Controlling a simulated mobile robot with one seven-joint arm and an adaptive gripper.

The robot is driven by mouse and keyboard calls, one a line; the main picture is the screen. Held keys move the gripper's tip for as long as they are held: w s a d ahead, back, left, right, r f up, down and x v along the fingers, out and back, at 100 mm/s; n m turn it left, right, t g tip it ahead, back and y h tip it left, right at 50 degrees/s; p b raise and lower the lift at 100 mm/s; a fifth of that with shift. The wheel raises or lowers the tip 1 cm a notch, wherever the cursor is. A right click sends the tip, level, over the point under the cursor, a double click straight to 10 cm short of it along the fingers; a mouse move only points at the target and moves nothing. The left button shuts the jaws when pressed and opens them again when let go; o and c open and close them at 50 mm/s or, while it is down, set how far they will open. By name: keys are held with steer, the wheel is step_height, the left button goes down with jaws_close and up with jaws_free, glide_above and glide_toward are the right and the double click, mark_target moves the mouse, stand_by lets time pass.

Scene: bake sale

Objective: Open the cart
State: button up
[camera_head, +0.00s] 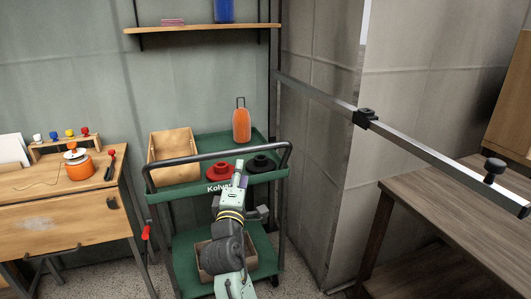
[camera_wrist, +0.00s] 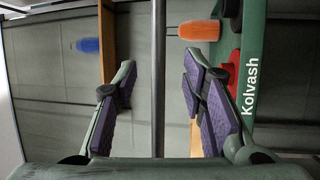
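The cart (camera_head: 190,218) is a green two-tier trolley with a dark tubular handle bar (camera_head: 215,154) along its upper front, and "Kolvash" is written on its upper tray edge (camera_wrist: 250,75). My gripper (camera_head: 240,180) is at the front of the cart, near the handle and the lettering. In the wrist view my gripper (camera_wrist: 162,108) is open, with purple finger pads apart. The dark bar (camera_wrist: 158,60) runs between the fingers in the picture, with space on both sides. I cannot tell how deep it sits between them. The lower tray is partly hidden by my arm.
The upper tray holds a wooden box (camera_head: 172,150), an orange bottle (camera_head: 241,125) and red and black round items. A wooden desk (camera_head: 80,215) stands left. A table (camera_head: 450,200) and a metal rail (camera_head: 410,140) are at right. A shelf (camera_head: 200,29) hangs above.

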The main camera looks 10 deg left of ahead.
mark_target(242, 153)
steer(key=p+x, duration=0.1)
steer(key=x, duration=0.9)
steer(key=shift+w+a+r+p, duration=0.15)
steer(key=shift+w+a+p, duration=0.05)
steer(key=shift+p, duration=0.2)
steer(key=shift+c, duration=0.5)
jaws_close()
